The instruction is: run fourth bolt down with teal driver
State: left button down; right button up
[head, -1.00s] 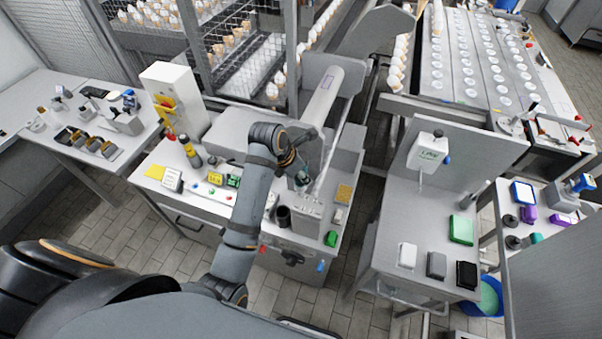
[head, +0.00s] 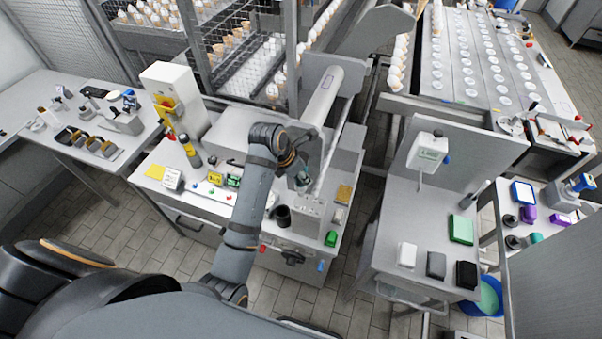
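My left arm reaches in from the lower left over the middle bench. Its gripper (head: 297,168) points down at the back edge of a grey metal block (head: 307,212). A small dark teal piece, the teal driver (head: 303,181), shows at the fingertips, and the gripper looks shut on it. The driver's tip and its contact with any bolt are too small to make out. Small marks show on the block's top, but single bolts cannot be told apart. My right gripper is not in view.
A large pale cylinder (head: 325,100) rises right behind the gripper. A dark cup (head: 283,215) stands left of the block, and a green item (head: 331,239) lies to its right. A white control box (head: 175,100) stands at the bench's back left.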

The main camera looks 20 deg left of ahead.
pick_arm(q)
jog(key=shift+f, duration=0.75)
dwell(0.3)
jog(key=shift+s+f, duration=0.2)
jog(key=shift+f, duration=0.15)
dwell(1.2)
jog(key=shift+w+r, duration=0.2)
jog(key=shift+r, duration=0.35)
dwell(0.4)
jog(key=shift+r, duration=2.95)
